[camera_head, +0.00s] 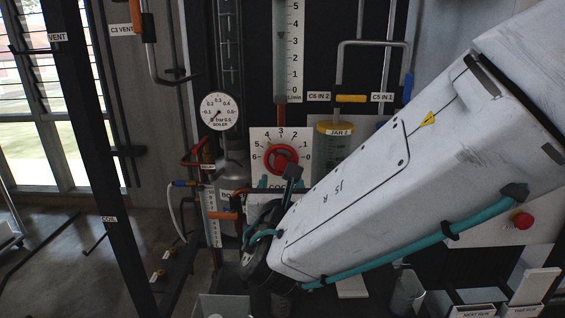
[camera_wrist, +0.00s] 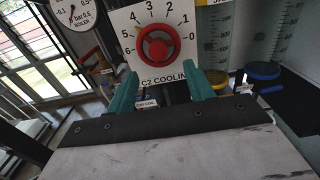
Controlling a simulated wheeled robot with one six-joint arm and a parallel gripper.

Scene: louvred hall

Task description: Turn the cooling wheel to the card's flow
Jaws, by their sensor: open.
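The red cooling wheel (camera_head: 281,159) sits on a white dial plate (camera_head: 258,140) numbered 0 to 6, labelled C2 COOLING in the wrist view. The wheel also shows in the wrist view (camera_wrist: 158,45), with a small yellow mark at its upper left, toward the 5. My gripper (camera_wrist: 164,88) is open and empty, its two teal fingers apart below the wheel and not touching it. In the head view my arm partly hides the gripper. Card holders labelled NEXT RUN (camera_head: 474,311) and THIS RUN (camera_head: 525,310) stand at lower right; their card faces are not readable.
A vertical flow scale (camera_head: 289,45) rises above the dial plate. A boiler gauge (camera_head: 219,111) is at left. Jar 2 (camera_head: 336,150) stands right of the plate, below tubes. A dark post (camera_head: 95,160) and glass tubing flank the left. A red button (camera_head: 523,220) is at right.

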